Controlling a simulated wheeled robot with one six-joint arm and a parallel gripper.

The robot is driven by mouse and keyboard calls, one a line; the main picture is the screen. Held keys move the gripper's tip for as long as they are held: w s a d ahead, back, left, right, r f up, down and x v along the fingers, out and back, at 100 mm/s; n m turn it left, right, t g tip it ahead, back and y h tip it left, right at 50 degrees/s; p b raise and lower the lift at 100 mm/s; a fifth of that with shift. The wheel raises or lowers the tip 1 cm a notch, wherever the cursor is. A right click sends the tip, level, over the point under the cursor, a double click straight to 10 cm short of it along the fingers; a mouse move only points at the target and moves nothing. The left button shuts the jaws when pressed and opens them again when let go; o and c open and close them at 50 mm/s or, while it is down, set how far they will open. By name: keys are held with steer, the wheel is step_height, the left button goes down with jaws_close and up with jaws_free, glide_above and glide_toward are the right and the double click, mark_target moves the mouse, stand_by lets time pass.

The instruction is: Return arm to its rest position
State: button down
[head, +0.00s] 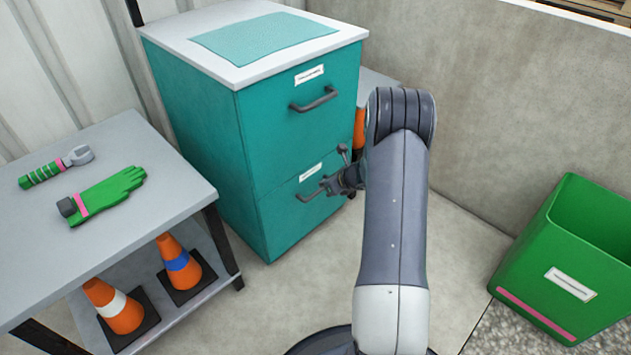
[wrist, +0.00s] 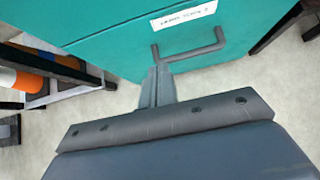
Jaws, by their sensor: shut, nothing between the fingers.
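My arm reaches up from the bottom of the head view and bends over toward a teal two-drawer cabinet (head: 215,115). My gripper (head: 330,184) is by the handle of the lower drawer (head: 312,195). Its fingers are shut with nothing between them. In the wrist view my gripper (wrist: 158,75) points at the grey bar handle (wrist: 192,48) below a white label (wrist: 184,15). The fingertips overlap the handle's left end in the picture; I cannot tell whether they touch it. Both drawers look shut.
A grey table (head: 130,215) at left holds a green glove (head: 105,193) and a green-handled tool (head: 55,168). Orange cones (head: 120,305) stand on its lower shelf. A green bin (head: 545,285) stands at right. A teal cloth (head: 262,38) lies on the cabinet. Floor between cabinet and bin is clear.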

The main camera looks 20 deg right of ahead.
steer(key=v, duration=0.2)
steer(key=shift+s+d+r, duration=0.1)
steer(key=shift+s+r, duration=0.1)
steer(key=shift+s, duration=0.15)
steer(key=shift+f, duration=0.1)
steer(key=b, duration=0.2)
glide_toward(300, 182)
steer(key=x, duration=0.4)
steer(key=shift+s+d+f, duration=0.1)
steer(key=shift+s+f, duration=0.05)
steer(key=shift+f, duration=0.3)
steer(key=shift+w+a, duration=0.25)
steer(key=shift+w, duration=0.4)
